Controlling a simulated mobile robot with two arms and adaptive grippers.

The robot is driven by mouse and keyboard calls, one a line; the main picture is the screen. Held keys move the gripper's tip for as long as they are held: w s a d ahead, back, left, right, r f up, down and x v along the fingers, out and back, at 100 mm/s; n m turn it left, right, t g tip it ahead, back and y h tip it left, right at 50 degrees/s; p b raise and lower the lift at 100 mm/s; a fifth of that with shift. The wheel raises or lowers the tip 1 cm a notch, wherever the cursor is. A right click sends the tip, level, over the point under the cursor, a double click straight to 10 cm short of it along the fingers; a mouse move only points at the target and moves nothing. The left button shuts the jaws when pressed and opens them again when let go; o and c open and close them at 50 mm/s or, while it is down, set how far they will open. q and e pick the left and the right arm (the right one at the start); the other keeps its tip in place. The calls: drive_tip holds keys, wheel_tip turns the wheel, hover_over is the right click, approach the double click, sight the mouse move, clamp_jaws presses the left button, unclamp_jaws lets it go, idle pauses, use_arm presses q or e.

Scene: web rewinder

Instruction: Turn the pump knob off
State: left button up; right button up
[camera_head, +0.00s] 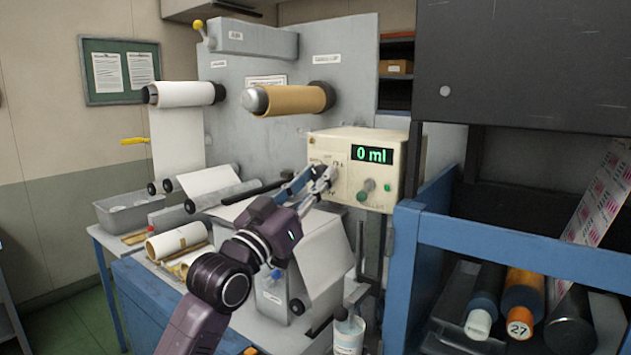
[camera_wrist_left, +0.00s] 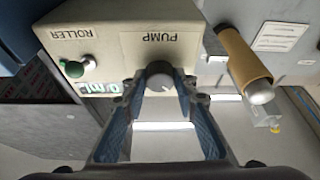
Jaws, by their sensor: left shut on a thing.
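The pump knob (camera_wrist_left: 160,75) is a grey round knob below the upside-down label PUMP on the cream control box (camera_wrist_left: 110,35). In the head view the control box (camera_head: 345,148) has a green display reading 0 ml. My left gripper (camera_head: 325,175) reaches the left part of its front panel and hides the knob there. In the left wrist view my left gripper (camera_wrist_left: 160,82) has its two blue-grey fingers shut on the knob, one on each side. My right gripper is not in view.
A green roller knob (camera_wrist_left: 72,68) sits beside the pump knob. A brown roll (camera_head: 295,99) and a white roll (camera_head: 182,94) are mounted behind. A bottle (camera_head: 349,335) stands below the box. A blue rack (camera_head: 500,245) with several rolls is at right.

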use_arm(q)
drive_tip(key=m, duration=0.1)
drive_tip(key=m+g+h+b, duration=0.1)
drive_tip(key=m, duration=0.1)
drive_tip(key=shift+w+a+f+b, duration=0.1)
drive_tip(key=shift+a+f+b, duration=0.05)
drive_tip(key=shift+b, duration=0.15)
drive_tip(key=shift+m+g+h, duration=0.4)
drive_tip(key=shift+m+h, duration=0.2)
drive_tip(key=shift+m, duration=0.6)
drive_tip(key=m, duration=0.1)
drive_tip(key=m+g+p, duration=0.1)
drive_tip(key=m, duration=0.1)
drive_tip(key=shift+r+h, duration=0.4)
drive_tip(key=m+g+p, duration=0.1)
drive_tip(key=m+p, duration=0.1)
drive_tip(key=shift+h+p, duration=0.3)
drive_tip(key=shift+p, duration=0.1)
drive_tip(key=shift+f+m+g+p, duration=0.15)
drive_tip(key=shift+m+g+p, duration=0.35)
drive_tip(key=shift+m, duration=0.3)
